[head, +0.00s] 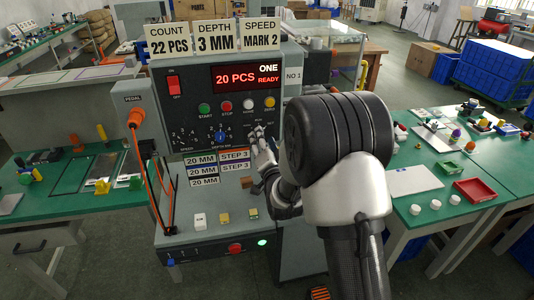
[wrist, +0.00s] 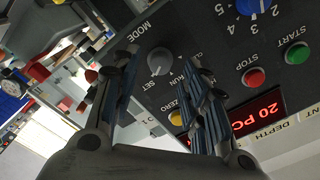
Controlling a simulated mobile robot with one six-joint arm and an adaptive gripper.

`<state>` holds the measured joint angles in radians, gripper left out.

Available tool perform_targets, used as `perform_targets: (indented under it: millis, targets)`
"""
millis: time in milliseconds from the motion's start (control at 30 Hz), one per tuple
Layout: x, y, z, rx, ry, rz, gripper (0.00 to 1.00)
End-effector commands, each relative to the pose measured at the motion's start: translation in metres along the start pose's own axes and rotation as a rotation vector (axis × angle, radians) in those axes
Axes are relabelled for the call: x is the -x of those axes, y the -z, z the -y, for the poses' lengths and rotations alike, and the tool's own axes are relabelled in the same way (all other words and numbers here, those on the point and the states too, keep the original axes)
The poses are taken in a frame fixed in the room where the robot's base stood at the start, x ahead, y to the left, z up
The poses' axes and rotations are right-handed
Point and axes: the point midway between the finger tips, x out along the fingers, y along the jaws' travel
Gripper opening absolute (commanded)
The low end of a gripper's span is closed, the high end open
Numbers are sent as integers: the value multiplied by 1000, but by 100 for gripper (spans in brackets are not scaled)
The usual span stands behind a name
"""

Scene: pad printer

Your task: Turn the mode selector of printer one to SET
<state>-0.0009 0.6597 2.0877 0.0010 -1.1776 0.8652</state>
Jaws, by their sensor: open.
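Printer one (head: 180,95) stands in front of me, its display (head: 246,77) reading 20 PCS READY. In the wrist view, the grey mode selector (wrist: 160,62) is a round knob on the dark panel with MODE, RUN and SET lettering around it. A pale mark shows on the knob on its SET side, but I cannot tell its exact pointing. My gripper (wrist: 164,62) is open, its two fingers to the left and right of the knob in the picture; contact cannot be told. In the head view, my gripper (head: 262,138) covers the selector at the panel's right side.
START (head: 204,108), STOP (head: 227,107) and ZERO (head: 269,102) buttons sit just above my gripper, and a blue dial (head: 220,137) lies to its left. An orange pedal plug (head: 136,117) is on the left side. Green tables (head: 455,190) flank the printer.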

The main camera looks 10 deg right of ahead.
Motion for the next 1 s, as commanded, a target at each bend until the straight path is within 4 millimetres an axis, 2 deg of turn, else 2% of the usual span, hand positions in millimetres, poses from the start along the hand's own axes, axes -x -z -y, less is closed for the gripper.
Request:
perform_targets:
  millis: [200,433,600,1000]
  targets:
    - [49,0,0,0,-3,2,41]
    - [86,0,0,0,-1,1,41]
    - [96,0,0,0,0,0,41]
    - [96,0,0,0,0,0,41]
